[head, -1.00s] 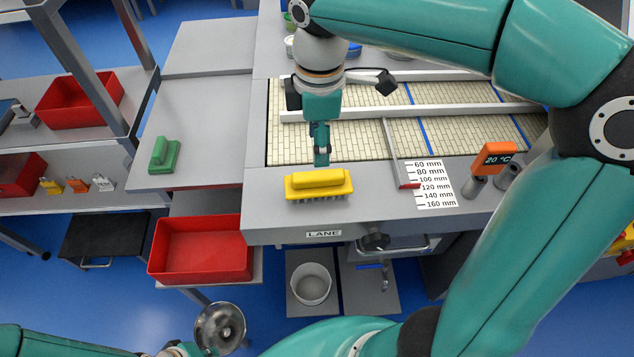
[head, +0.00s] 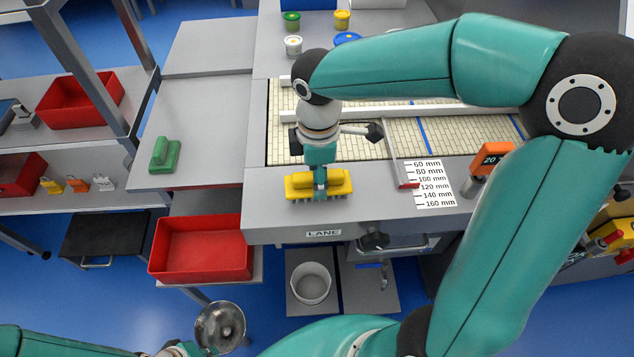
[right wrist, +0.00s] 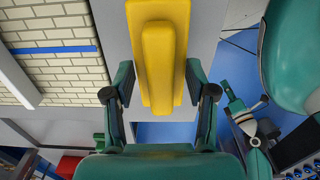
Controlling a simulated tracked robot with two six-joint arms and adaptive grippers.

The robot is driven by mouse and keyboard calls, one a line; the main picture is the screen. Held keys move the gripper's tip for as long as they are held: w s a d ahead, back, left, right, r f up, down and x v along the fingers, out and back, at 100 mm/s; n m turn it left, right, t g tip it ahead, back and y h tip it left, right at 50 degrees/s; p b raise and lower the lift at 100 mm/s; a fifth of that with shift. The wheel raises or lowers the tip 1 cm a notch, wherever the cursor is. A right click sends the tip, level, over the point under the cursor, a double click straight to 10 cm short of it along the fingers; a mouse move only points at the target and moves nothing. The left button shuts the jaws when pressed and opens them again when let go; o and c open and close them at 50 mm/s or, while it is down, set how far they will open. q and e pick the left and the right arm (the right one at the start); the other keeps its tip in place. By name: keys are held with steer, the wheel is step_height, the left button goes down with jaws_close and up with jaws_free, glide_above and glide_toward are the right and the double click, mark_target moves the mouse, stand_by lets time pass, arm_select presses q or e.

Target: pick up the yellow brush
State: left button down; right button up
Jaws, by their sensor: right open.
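The yellow brush (head: 301,184) lies bristles down on the grey bench top near its front edge, left of the measuring scale. My right gripper (head: 320,192) is over the middle of the brush in the head view. In the right wrist view the brush's raised grip (right wrist: 158,65) lies between the two open fingers (right wrist: 160,85), with a gap visible on each side. In the head view only my left arm's end shows at the bottom left; I cannot make out its fingers.
A tiled lane with metal rails (head: 440,111) lies behind the brush. A green block-shaped brush (head: 165,156) lies on the left table. A red tub (head: 203,248) stands below at the left. An orange display (head: 490,158) stands at the right.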

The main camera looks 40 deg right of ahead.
steer(key=shift+s, duration=0.1)
jaws_close()
steer(key=shift+r, duration=0.1)
steer(key=shift+r, duration=0.25)
step_height(320, 180, up, 19)
steer(key=p, duration=0.1)
steer(key=shift+r, duration=0.2)
steer(key=c, duration=0.6)
jaws_free()
jaws_close()
